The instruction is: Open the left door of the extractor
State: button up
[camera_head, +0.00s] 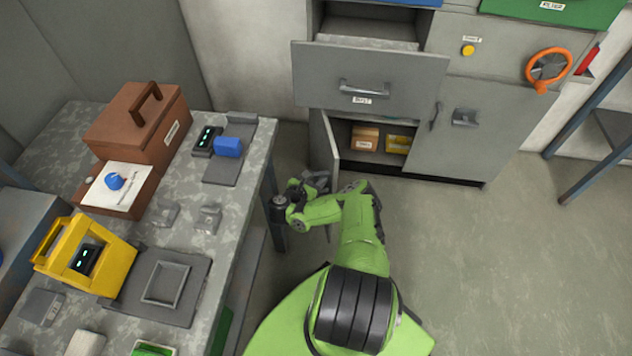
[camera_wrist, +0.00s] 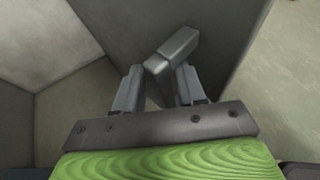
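The extractor is a grey cabinet with a lower left door (camera_head: 321,150) swung outward, exposing the compartment. The left door's panel also fills the upper middle of the wrist view (camera_wrist: 215,30). A grey bar handle (camera_wrist: 174,50) on it lies at my fingertips. My gripper (camera_head: 306,187) is low beside the door's outer part. In the wrist view, my gripper's two fingers (camera_wrist: 160,75) stand apart, with the handle's near end between or just beyond their tips. I see no clear pinch on it; contact is uncertain. The head view partly hides the handle behind my gripper.
Inside the compartment are a brown box (camera_head: 365,138) and a yellow box (camera_head: 398,144). The right door (camera_head: 458,140) is closed. Above, the dust drawer (camera_head: 370,80) sticks out. A cluttered workbench (camera_head: 235,215) stands close on the left. Floor (camera_head: 480,260) to the right is clear.

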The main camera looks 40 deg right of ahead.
jog(key=shift+s+a+f, duration=0.1)
jog(key=shift+a, duration=0.1)
jog(key=p+v, duration=0.3)
jog(key=v, duration=0.4)
jog(key=shift+a, duration=0.15)
